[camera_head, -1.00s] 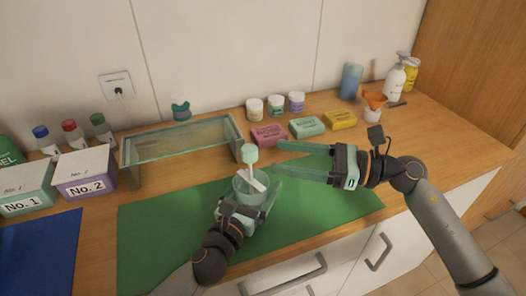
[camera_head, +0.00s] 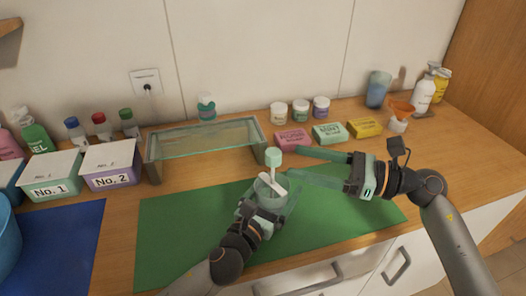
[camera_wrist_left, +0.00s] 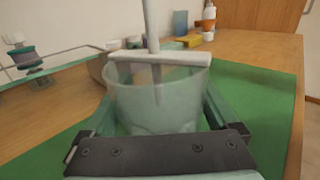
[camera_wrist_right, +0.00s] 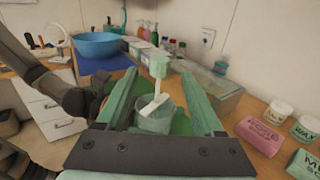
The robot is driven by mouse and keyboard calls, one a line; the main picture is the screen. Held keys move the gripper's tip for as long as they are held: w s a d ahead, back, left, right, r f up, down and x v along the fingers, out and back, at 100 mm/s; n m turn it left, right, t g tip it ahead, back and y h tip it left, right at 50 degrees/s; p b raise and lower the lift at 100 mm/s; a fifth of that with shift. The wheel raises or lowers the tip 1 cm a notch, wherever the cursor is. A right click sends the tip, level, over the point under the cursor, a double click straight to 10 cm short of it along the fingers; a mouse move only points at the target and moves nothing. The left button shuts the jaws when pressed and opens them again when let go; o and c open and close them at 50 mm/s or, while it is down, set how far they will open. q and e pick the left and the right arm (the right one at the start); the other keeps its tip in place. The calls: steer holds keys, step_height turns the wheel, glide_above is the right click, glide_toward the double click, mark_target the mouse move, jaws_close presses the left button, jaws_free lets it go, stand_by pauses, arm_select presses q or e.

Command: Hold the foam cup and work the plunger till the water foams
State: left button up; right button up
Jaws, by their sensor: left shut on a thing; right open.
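The foam cup (camera_head: 268,190) is a clear, slightly greenish cup standing upright on the green mat (camera_head: 170,235). A white bar lies across its rim, and the plunger rises from it with a pale green knob (camera_head: 273,157) on top. My left gripper (camera_head: 270,205) is shut on the cup, its fingers on either side, as the left wrist view shows around the cup (camera_wrist_left: 155,100). My right gripper (camera_head: 300,165) is open. Its fingers point left toward the plunger knob, and in the right wrist view the knob (camera_wrist_right: 158,66) appears between them. I cannot tell if they touch it.
A glass shelf (camera_head: 205,138) stands behind the cup. Pink soap (camera_head: 292,140), mint soap (camera_head: 329,134) and yellow soap (camera_head: 364,128) lie behind my right gripper. Box No. 1 (camera_head: 52,180) and box No. 2 (camera_head: 111,165) stand at left. The mat's left part is clear.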

mark_target(273, 157)
steer(key=x, duration=0.9)
steer(key=shift+a, duration=0.3)
jaws_close()
stand_by(0.9)
